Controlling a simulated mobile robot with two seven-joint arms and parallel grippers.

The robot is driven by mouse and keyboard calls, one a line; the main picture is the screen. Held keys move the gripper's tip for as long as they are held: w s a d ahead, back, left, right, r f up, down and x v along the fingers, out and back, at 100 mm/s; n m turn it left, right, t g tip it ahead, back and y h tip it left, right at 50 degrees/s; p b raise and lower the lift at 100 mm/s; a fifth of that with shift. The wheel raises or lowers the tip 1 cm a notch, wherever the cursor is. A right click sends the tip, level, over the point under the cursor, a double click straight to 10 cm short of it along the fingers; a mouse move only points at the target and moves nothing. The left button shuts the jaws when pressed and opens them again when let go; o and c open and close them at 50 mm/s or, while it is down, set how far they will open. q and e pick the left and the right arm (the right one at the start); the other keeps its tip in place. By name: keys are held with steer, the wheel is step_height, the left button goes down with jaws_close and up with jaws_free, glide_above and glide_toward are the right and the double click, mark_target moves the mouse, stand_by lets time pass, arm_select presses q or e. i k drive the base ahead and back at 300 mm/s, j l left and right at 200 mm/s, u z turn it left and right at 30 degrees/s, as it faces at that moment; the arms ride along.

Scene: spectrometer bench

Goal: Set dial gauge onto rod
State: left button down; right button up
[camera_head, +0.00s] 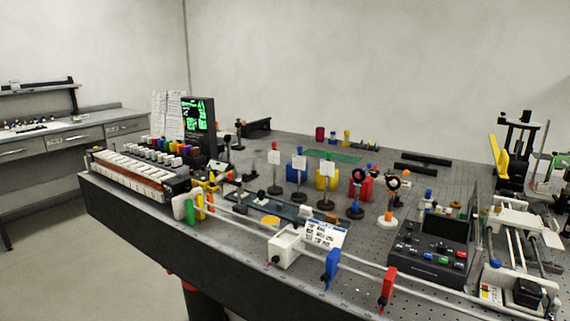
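I cannot tell for certain which object is the dial gauge. Two small round black-rimmed heads stand upright on posts right of centre, one on a dark base (357,192) and one on a white base (391,199); either may be a gauge or an optic mount. A long pale rod (347,268) runs along the front edge of the bench. A white block (284,249), a blue clamp (331,269) and a red clamp (387,287) sit along it. I cannot tell whether this is the task's rod. Neither of my grippers is in view.
The perforated bench top (285,150) is crowded. A black control box (434,248) stands right of centre, a white-topped keyed unit (140,172) at left, and a green-lit screen (196,115) behind it. White-carded posts (299,164) stand mid-bench. The back strip is partly clear.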

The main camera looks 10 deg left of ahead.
mark_target(222, 177)
steer(key=j+z, duration=0.4)
steer(key=i+j+z, duration=0.1)
steer(key=z, duration=0.3)
steer(key=j+z, duration=0.2)
steer(key=j, duration=0.2)
steer(key=k+j+z, duration=0.2)
steer(key=j, duration=0.2)
steer(key=j+z, duration=0.2)
steer(key=j, duration=0.2)
steer(key=k+j+z, duration=0.15)
steer(key=j, duration=0.2)
steer(key=k+j, duration=0.1)
steer(key=j, duration=0.3)
steer(key=k+j, duration=0.15)
steer(key=j, duration=0.2)
steer(key=k+j+z, duration=0.1)
steer(key=j, duration=0.3)
steer(key=k+j, duration=0.15)
steer(key=j, duration=0.2)
steer(key=k+j, duration=0.15)
steer(key=j, duration=0.25)
steer(key=k+j+z, duration=0.1)
steer(key=j, duration=0.25)
steer(key=k+j, duration=0.15)
steer(key=j, duration=0.25)
